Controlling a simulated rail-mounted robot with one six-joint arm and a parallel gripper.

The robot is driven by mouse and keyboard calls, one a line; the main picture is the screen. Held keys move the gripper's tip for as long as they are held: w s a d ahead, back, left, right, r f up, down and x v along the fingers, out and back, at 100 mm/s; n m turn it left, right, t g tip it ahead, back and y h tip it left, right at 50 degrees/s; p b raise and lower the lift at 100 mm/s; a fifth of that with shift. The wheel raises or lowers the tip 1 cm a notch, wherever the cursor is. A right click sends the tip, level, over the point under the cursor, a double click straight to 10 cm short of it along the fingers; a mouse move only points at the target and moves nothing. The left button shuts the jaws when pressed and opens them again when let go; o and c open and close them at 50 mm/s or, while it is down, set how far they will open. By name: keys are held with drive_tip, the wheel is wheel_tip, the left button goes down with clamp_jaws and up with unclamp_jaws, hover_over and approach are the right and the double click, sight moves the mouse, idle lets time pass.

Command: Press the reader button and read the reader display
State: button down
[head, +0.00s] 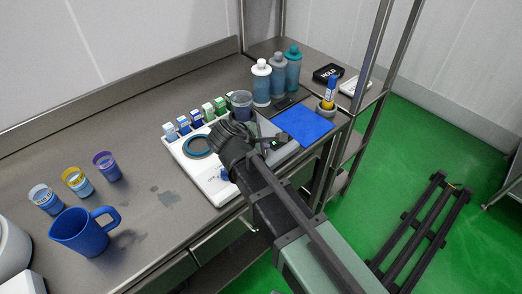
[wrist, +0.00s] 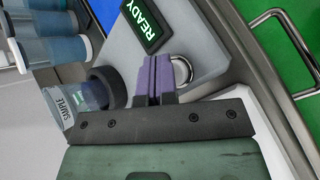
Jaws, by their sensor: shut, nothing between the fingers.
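The reader is a light grey sloped unit (wrist: 203,42) in the wrist view. The reader button (wrist: 182,70) is a round silver-rimmed disc below the display, partly hidden behind my fingers. My gripper (wrist: 157,62) is shut and empty, its purple fingertips together just left of the button and overlapping its edge in the picture. I cannot tell whether they touch it. In the head view my arm hides most of the reader.
A white tray (head: 211,190) with a dark blue ring (head: 197,147) is beside my wrist. Several small cartons, bottles (head: 261,84) and a blue mat (head: 304,124) stand behind. A blue jug (head: 84,234) and several cups are at the left. The counter's middle is clear.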

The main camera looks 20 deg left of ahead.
drive_tip(key=shift+f, duration=0.15)
idle(0.3)
drive_tip(key=shift+r+p, duration=0.75)
drive_tip(key=shift+r, duration=0.1)
wheel_tip(320, 180, up, 5)
drive_tip(key=p, duration=0.5)
drive_tip(key=shift+r, duration=0.15)
